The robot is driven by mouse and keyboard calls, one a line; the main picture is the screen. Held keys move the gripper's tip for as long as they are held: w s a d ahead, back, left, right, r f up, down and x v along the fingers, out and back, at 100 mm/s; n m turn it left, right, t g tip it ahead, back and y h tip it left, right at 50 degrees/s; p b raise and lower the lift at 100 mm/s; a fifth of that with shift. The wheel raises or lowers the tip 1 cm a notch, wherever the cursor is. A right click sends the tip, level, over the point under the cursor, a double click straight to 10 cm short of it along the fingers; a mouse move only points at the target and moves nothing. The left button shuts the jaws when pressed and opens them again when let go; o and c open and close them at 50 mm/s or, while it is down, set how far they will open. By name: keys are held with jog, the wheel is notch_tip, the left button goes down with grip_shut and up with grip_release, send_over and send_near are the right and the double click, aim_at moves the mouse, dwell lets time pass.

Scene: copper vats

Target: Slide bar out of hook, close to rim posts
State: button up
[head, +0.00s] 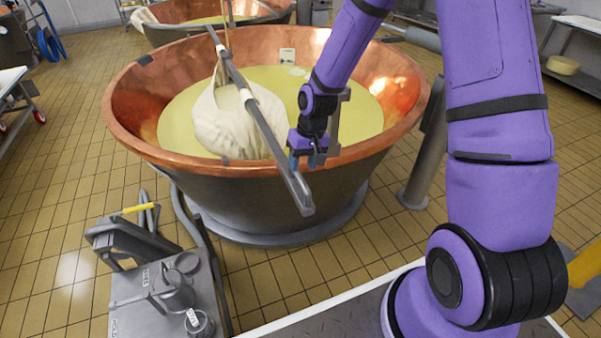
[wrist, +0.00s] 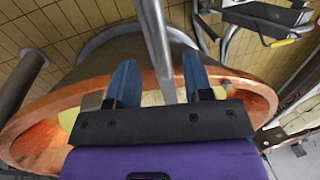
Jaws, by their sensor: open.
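The grey bar (head: 254,108) lies across the copper vat (head: 140,140), sloping from the far rim to past the near rim. A white cloth bundle (head: 235,122) hangs at the bar over the yellowish liquid. My gripper (head: 308,160) is at the near rim, just right of the bar. In the wrist view the bar (wrist: 157,45) passes between the two blue fingers of my gripper (wrist: 158,85), which are apart. I cannot tell whether either finger touches it. The hook is not clear.
A grey machine (head: 165,295) with a yellow-handled lever stands on the floor at the lower left. A second copper vat (head: 180,12) is behind. A grey column (head: 425,160) stands right of the vat.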

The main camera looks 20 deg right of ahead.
aim_at(300, 175)
jog(key=shift+a+f, duration=0.2)
jog(key=shift+f, duration=0.8)
jog(key=shift+a+f, duration=0.15)
jog(key=shift+f, duration=0.8)
grip_shut()
